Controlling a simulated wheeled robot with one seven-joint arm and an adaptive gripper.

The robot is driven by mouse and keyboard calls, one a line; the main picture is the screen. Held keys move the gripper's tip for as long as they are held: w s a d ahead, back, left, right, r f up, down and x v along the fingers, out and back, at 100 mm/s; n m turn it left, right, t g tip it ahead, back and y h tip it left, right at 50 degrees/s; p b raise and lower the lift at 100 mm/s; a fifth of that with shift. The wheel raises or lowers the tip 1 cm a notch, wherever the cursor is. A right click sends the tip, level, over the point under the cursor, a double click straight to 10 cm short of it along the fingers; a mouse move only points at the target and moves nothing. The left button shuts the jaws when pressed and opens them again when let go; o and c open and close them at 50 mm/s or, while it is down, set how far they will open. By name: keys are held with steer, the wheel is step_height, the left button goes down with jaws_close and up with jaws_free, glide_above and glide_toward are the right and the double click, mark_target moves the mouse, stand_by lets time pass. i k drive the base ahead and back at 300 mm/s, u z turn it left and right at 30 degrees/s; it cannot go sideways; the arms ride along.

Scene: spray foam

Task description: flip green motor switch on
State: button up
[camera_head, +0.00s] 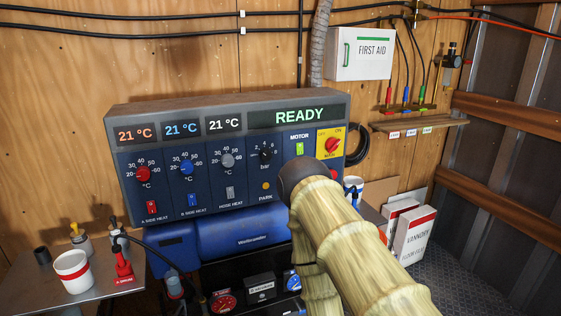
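The green motor switch (299,148) sits on the blue front of the control panel (130,160), under the label MOTOR and left of the yellow main switch plate (322,149). It is small, and I cannot tell which way its rocker is tipped. The display above it reads READY in green. My arm, in a pale yellow sleeve, rises from the lower right and ends in a dark rounded part just below the motor switch. My gripper's fingers do not show; the arm hides whatever lies behind it. I cannot tell whether anything touches the panel.
A red rotary main switch (333,145) is close to the right of the motor switch. Knobs and red, blue and grey heat switches fill the panel's left. A metal side table (105,270) holds a cup (73,270). White boxes (414,235) stand at the right.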

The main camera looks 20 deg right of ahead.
mark_target(299, 146)
steer(key=u, duration=0.05)
steer(key=k, duration=0.5)
steer(key=z, duration=1.4)
steer(key=i, duration=0.65)
steer(key=u, duration=1.35)
